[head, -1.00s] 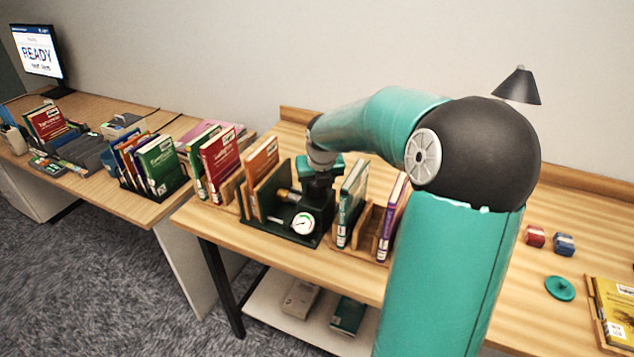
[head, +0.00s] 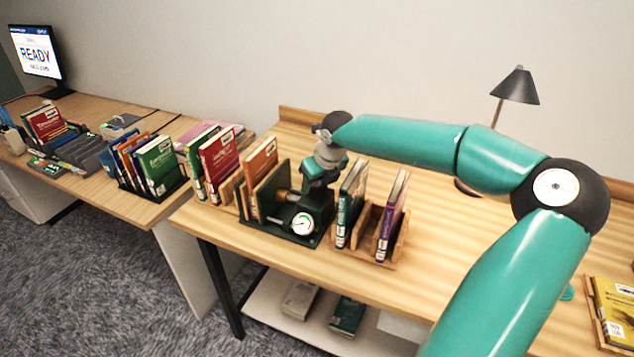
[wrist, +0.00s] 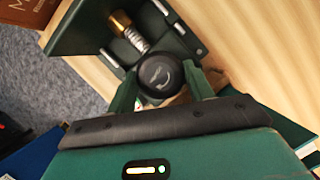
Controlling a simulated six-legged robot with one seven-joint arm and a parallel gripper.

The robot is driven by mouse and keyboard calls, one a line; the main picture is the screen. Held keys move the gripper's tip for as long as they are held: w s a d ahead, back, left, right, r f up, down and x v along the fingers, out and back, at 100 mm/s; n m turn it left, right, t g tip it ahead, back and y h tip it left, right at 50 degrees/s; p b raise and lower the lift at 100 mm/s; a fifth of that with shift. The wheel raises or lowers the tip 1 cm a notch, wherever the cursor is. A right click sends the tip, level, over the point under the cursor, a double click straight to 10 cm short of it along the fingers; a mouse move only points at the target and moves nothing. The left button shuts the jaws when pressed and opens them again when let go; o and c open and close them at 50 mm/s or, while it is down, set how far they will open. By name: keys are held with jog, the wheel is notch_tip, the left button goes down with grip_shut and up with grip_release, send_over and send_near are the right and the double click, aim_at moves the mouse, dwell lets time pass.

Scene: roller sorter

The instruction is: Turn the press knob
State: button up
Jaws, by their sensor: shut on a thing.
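The press is dark green with a round white gauge (head: 303,224) on its front and stands on the wooden table in the head view. In the wrist view its black round knob (wrist: 158,75) sits between my two green fingers. My gripper (wrist: 161,88) is shut on this knob, with one finger at each side. A brass part with a spring (wrist: 130,32) lies just beside the knob, against the press's green plate (wrist: 82,28). In the head view my gripper (head: 315,188) is over the press and hides the knob.
Books in a wooden holder (head: 385,222) stand close to the right of the press. An orange book (head: 262,170) and a red book (head: 220,165) stand to its left. A black lamp (head: 515,87) is at the back. The table's middle right is largely clear.

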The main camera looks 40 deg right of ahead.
jog(key=shift+f+n+y, duration=0.15)
jog(key=shift+n+y, duration=0.25)
jog(key=shift+n, duration=0.7)
jog(key=o, duration=1)
jog(key=shift+c, duration=0.2)
jog(key=shift+r, duration=0.2)
jog(key=v, duration=1.3)
jog(key=shift+r, duration=0.3)
